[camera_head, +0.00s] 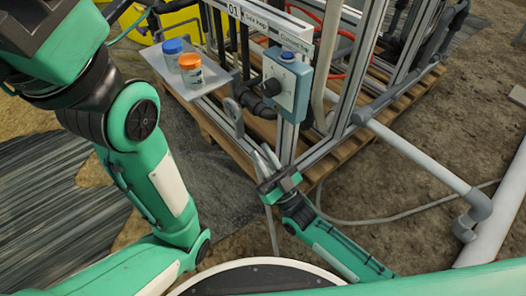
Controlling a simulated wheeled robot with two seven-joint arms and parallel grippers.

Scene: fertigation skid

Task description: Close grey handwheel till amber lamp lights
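A grey ring-shaped part (233,116), which looks like the grey handwheel, stands nearly edge-on at the lower left of the skid frame. My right gripper (259,150) is just below and to the right of it, pointing up toward the frame. Its two fingers show a gap with nothing seen between them, and it appears apart from the ring. A blue-grey control box (287,90) with a black knob is mounted on the post above. No lit amber lamp can be made out. My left arm fills the left side; its gripper is out of view.
A grey shelf (211,86) holds a blue-capped jar (173,47) and an orange-capped jar (190,70). Metal posts and a wooden pallet (315,172) surround the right gripper. Pale pipes (420,160) run along the right. Bare ground lies in front.

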